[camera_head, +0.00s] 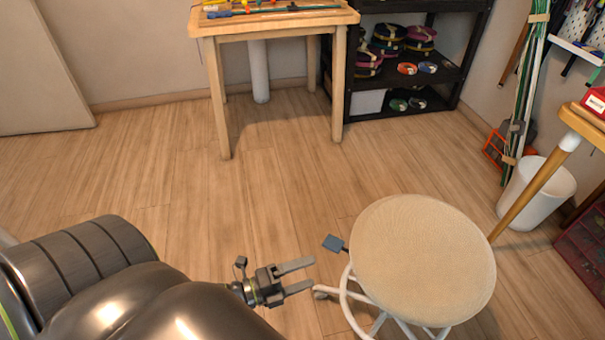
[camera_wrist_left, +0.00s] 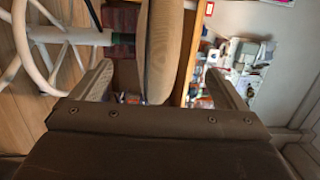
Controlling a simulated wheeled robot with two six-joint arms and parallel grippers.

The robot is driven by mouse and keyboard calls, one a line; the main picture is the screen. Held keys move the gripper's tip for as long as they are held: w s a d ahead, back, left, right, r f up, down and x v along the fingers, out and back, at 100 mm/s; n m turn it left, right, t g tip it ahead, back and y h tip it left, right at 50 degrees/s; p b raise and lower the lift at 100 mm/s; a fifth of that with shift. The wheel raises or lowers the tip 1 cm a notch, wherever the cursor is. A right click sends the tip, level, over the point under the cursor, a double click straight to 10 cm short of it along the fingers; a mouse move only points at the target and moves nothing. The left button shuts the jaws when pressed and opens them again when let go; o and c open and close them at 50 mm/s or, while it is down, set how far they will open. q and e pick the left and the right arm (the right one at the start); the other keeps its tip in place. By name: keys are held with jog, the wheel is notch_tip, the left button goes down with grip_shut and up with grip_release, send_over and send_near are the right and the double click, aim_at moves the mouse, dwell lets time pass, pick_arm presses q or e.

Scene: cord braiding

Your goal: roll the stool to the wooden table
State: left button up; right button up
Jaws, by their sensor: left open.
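The stool (camera_head: 423,260) has a round beige seat, a white ring and white legs with casters; it stands upright at the lower right in the head view. A blue-grey paddle lever (camera_head: 334,243) sticks out on its left side. The wooden table (camera_head: 215,85) stands at the back, with open floor between it and the stool. My left gripper (camera_head: 312,274) is open and empty, just left of the stool, its fingers pointing at it. In the left wrist view, the seat (camera_wrist_left: 165,45) shows edge-on between the two open fingers, apparently untouched. My right gripper is out of view.
A black shelf (camera_head: 400,70) with caps and rolls stands right of the table. A white bin (camera_head: 537,192) and another wooden tabletop (camera_head: 590,124) with a slanted leg are at the right. The floor (camera_head: 180,170) in the middle and left is clear.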

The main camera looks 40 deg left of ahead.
aim_at(369, 251)
pick_arm(q)
jog(key=shift+d, duration=0.1)
dwell(0.4)
jog(key=x, duration=1.7)
jog(key=shift+w+d, duration=0.1)
jog(key=shift+w, duration=0.05)
grip_shut()
